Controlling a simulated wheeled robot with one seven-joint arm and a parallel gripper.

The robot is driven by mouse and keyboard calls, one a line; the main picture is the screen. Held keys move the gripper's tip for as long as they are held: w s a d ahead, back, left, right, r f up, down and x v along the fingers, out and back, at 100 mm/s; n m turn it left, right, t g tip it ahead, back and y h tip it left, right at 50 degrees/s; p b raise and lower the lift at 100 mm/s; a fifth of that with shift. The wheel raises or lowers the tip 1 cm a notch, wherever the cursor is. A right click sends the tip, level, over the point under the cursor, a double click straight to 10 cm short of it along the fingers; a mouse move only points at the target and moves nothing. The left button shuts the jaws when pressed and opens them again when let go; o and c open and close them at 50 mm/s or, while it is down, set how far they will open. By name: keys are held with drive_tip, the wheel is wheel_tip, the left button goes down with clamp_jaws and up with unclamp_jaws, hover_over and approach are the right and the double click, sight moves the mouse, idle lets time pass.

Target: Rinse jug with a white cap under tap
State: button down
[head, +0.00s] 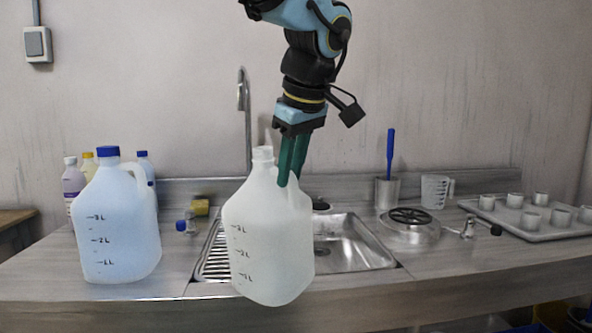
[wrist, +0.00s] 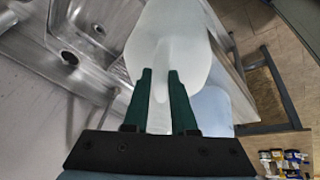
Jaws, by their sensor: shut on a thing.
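The jug with a white cap (head: 268,240) is whitish and translucent, with dark level marks, and hangs nearly upright in front of the sink. My gripper (head: 291,178) is shut on its handle from above; the jug also shows between the green fingers in the wrist view (wrist: 165,55). The tap (head: 246,115) is a tall curved metal spout behind the jug; its lower part is partly hidden. The sink (head: 345,245) is a steel basin with a ribbed drainer, partly hidden by the jug. Its drain shows in the wrist view (wrist: 68,57).
A bluish jug with a blue cap (head: 118,225) stands on the counter at left, with several small bottles behind it. Right of the sink stand a round rinser (head: 410,222), a brush in a holder (head: 388,190), a measuring cup (head: 436,190) and a tray of cups (head: 530,228).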

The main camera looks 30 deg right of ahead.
drive_tip(key=shift+r, duration=0.15)
drive_tip(key=shift+r+p, duration=1.8)
drive_tip(key=shift+r, duration=0.6)
